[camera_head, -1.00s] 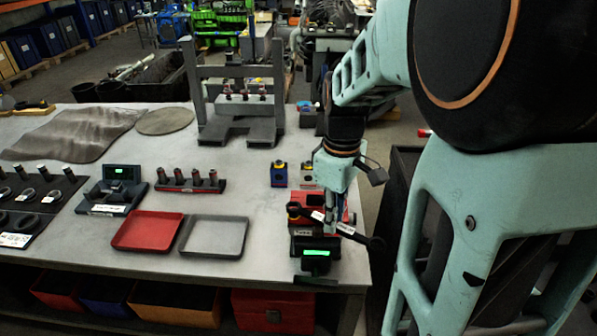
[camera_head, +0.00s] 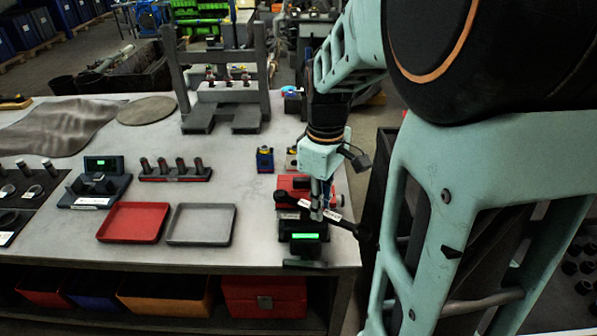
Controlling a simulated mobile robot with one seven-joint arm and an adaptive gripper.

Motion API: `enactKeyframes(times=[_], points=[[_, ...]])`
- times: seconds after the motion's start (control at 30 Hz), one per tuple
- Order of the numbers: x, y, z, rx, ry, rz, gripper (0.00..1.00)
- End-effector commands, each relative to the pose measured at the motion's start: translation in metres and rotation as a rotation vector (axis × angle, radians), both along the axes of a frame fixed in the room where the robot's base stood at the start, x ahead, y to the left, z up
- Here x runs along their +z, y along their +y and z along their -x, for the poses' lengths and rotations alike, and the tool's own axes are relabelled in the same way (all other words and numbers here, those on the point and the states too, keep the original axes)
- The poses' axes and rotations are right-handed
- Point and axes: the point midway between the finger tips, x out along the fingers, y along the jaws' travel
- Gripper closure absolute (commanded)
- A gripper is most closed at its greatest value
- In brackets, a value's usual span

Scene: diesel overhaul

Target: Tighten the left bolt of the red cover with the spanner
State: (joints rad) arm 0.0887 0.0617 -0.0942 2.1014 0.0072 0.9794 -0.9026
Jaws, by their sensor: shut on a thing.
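The spanner (camera_head: 341,220) is dark with white labels. It lies across the front of the red cover (camera_head: 290,183), roughly level, with one end to the left and the other past the table's right edge. My gripper (camera_head: 317,212) points down and is shut on the spanner near its middle. The red cover sits near the table's right edge, partly hidden behind my gripper and the spanner. The left end of the spanner is at the cover's left front. The left bolt cannot be made out clearly, nor whether the spanner is seated on it.
A black unit with a lit green display (camera_head: 305,237) stands just in front of the spanner. A blue block (camera_head: 264,159) stands behind the cover. A grey tray (camera_head: 201,224) and a red tray (camera_head: 133,222) lie to the left. A grey stand (camera_head: 222,90) is farther back.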

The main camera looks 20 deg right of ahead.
Motion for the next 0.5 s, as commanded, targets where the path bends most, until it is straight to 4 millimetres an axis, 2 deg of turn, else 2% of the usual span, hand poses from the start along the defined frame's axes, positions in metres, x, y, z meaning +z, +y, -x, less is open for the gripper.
enactKeyframes(times=[0.27,0.5], points=[[0.001,0.016,0.011,-0.184,-0.002,0.000,1.00],[0.000,0.017,0.012,-0.210,-0.001,0.000,1.00]])
